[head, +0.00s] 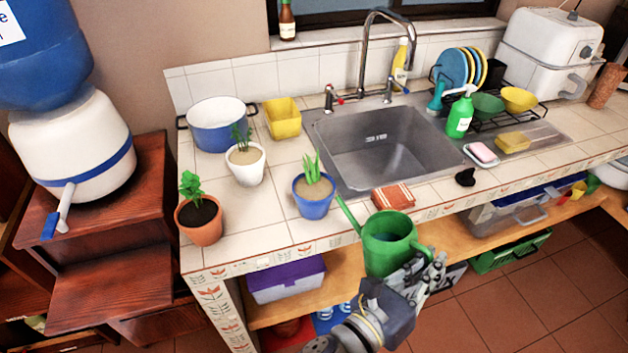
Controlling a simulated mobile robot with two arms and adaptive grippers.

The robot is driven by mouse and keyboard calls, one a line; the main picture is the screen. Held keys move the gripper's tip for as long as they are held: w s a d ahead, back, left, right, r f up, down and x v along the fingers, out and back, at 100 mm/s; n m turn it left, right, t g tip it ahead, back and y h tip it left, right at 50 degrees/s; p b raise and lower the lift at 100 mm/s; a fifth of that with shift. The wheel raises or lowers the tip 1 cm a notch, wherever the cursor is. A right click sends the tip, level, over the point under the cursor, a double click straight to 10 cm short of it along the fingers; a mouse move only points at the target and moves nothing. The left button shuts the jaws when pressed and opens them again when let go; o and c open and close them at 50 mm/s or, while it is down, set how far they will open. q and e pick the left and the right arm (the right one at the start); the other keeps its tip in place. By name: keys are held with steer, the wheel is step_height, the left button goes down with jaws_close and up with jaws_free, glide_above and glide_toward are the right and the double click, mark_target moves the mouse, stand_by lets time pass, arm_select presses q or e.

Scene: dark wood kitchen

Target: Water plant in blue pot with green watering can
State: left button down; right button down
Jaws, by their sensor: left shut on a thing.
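The green watering can (385,256) is held in front of the counter's front edge, its spout angled up and left toward the blue pot. My left gripper (425,268) is shut on the can's handle side; the fingers partly hide the handle. The blue pot (314,208) holds a green spiky plant (312,167) and stands upright on the tiled counter near its front edge. The spout tip is to the right of the blue pot and looks apart from it. No water shows at the spout. My right gripper is not in view.
A white pot (246,172) and a terracotta pot (200,222) with plants stand left of the blue pot. An orange sponge cloth (393,197) lies right of it, before the sink (390,145). A shelf (470,252) with boxes runs below the counter (245,212).

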mark_target(425, 250)
arm_select(q)
steer(key=shift+n, duration=0.9)
steer(key=r, duration=0.1)
steer(key=w+r+p, duration=0.1)
steer(key=a+r, duration=0.1)
steer(key=r, duration=0.1)
steer(key=shift+w+a, duration=0.1)
steer(key=shift+w, duration=0.15)
steer(key=shift+w+a+r+n+p, duration=0.25)
steer(key=shift+w+r+p, duration=0.1)
steer(key=shift+r, duration=0.1)
steer(key=shift+w+a+r+n+p, duration=0.2)
steer(key=shift+r+n+p, duration=0.1)
steer(key=shift+r, duration=0.15)
steer(key=shift+w+a+r, duration=0.15)
steer(key=shift+w+r, duration=0.05)
steer(key=shift+r, duration=0.15)
steer(key=shift+w+a, duration=0.1)
